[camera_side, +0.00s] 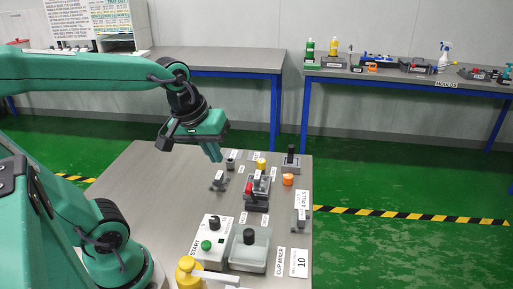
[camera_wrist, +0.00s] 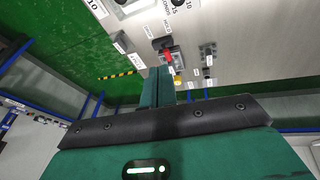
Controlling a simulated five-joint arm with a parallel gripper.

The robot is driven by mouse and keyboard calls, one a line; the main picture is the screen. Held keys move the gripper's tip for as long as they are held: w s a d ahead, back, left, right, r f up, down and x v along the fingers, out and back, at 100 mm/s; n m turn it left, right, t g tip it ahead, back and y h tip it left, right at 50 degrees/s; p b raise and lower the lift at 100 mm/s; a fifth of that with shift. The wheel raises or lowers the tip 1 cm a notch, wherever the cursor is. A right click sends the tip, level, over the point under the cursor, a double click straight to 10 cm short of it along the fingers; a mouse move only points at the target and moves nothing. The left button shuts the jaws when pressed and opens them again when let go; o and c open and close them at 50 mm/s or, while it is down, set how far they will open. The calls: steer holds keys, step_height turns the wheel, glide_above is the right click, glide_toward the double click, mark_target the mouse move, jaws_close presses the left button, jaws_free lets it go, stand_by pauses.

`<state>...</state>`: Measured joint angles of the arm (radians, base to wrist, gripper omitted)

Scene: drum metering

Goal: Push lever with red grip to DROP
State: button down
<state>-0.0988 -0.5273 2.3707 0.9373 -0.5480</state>
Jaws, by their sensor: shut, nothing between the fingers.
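The lever's red grip (camera_side: 249,187) shows on a small grey and black device near the middle of the table's right part. It also shows in the wrist view (camera_wrist: 168,55), just beyond my fingertips in the picture. My gripper (camera_side: 215,156) is shut and empty. It hangs above the table, behind and to the left of the red grip in the side view, apart from it. In the wrist view my two green fingers (camera_wrist: 157,73) lie together.
A white START box with a green button (camera_side: 206,245) and a grey cup mixer (camera_side: 250,250) stand at the front. A yellow knob (camera_side: 261,163), an orange piece (camera_side: 288,179) and a black-handled device (camera_side: 290,160) are close by. The table's left part (camera_side: 150,190) is clear.

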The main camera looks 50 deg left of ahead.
steer(key=w+a+f+n+g, duration=0.4)
steer(key=w+a+f+n, duration=0.2)
steer(key=n, duration=1.3)
steer(key=shift+w+a+f+n, duration=0.25)
steer(key=shift+w+a, duration=0.75)
steer(key=shift+a, duration=1.1)
steer(key=shift+r, duration=0.1)
glide_above(252, 195)
steer(key=s+a, duration=0.2)
steer(key=a, duration=0.1)
step_height(252, 195, down, 11)
